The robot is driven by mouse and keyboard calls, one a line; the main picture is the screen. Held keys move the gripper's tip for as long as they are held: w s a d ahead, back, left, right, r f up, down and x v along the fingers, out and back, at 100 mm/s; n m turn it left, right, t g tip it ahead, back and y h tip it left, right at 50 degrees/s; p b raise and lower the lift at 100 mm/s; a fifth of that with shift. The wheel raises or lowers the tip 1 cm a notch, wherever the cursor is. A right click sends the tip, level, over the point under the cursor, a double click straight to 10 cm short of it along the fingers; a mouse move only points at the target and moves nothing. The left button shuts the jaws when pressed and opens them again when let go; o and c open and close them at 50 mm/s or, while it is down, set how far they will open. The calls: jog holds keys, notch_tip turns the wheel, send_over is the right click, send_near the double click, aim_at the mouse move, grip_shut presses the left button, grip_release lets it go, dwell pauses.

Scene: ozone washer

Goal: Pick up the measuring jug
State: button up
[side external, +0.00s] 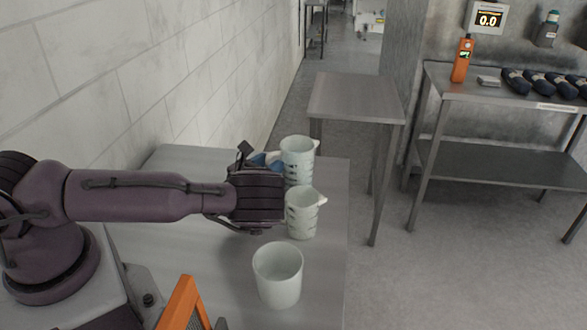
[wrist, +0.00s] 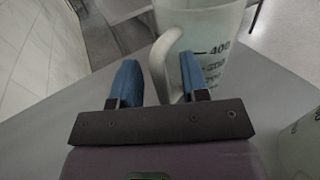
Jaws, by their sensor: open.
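Two whitish measuring jugs with dark markings stand on the grey metal table (side external: 190,165) in the side view. The far jug (side external: 298,152) is beside my gripper's blue fingers (side external: 263,160); the near jug (side external: 304,214) stands just in front of it. In the wrist view my gripper (wrist: 158,60) is open. The far jug (wrist: 212,28) is upright ahead, and its handle (wrist: 160,68) shows between the two fingers. The right finger overlaps the jug's wall; I cannot tell whether it touches. Part of the near jug (wrist: 303,148) shows at the lower right.
A plain white beaker (side external: 278,274) stands at the near side of the table. A tiled wall (side external: 200,70) runs along the left. A small empty table (side external: 355,97) stands beyond. A shelf bench (side external: 500,98) at right holds an orange device (side external: 462,60) and dark items.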

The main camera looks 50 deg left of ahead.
grip_shut()
jog(key=shift+r, duration=0.1)
